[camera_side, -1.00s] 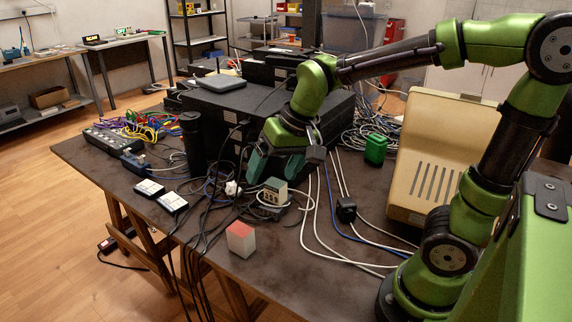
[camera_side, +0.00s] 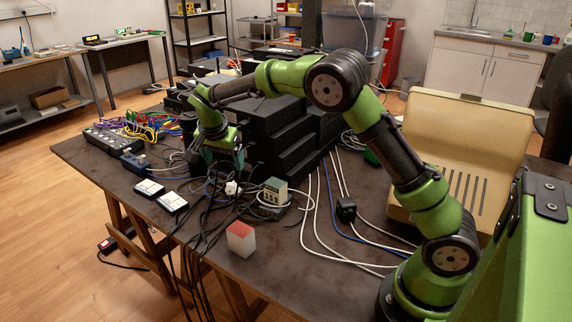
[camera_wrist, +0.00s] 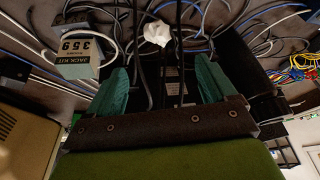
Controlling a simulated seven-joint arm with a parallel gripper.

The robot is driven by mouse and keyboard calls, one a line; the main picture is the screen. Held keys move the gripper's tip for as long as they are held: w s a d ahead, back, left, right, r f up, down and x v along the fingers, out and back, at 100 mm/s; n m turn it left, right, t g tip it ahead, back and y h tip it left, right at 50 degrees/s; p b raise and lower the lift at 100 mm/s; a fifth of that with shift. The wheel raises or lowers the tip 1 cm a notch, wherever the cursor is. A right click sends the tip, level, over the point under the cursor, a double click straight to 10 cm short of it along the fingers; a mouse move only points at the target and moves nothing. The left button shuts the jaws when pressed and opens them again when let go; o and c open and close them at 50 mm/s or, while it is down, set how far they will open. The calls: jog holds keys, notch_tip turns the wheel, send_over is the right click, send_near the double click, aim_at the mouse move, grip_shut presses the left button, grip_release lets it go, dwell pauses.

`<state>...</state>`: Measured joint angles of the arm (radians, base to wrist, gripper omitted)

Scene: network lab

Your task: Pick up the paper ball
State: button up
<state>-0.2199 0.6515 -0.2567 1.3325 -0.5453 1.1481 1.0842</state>
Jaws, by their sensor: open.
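The paper ball (camera_side: 232,188) is a small crumpled white lump among dark cables on the table in the side view. In the wrist view the paper ball (camera_wrist: 157,33) shows near the top centre, beyond the fingertips and close to the line between them. My gripper (camera_side: 222,160) is above and slightly left of it in the side view, apart from it. In the wrist view my gripper (camera_wrist: 163,78) has its teal fingers spread wide, with no object held between them.
A grey box labelled "JACK KIT" (camera_wrist: 82,50) stands near the ball. Black cables (camera_side: 208,215) run beside it over the table's front edge. Stacked black equipment (camera_side: 280,140) stands behind. A red-topped white block (camera_side: 240,240) sits nearer the front edge.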

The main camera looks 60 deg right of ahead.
aim_at(232, 185)
jog(key=x, duration=0.8)
jog(key=shift+d+f, duration=0.1)
jog(key=shift+f, duration=0.15)
jog(key=shift+s+x, duration=0.2)
jog(key=shift+x, duration=2.45)
jog(key=c, duration=1.1)
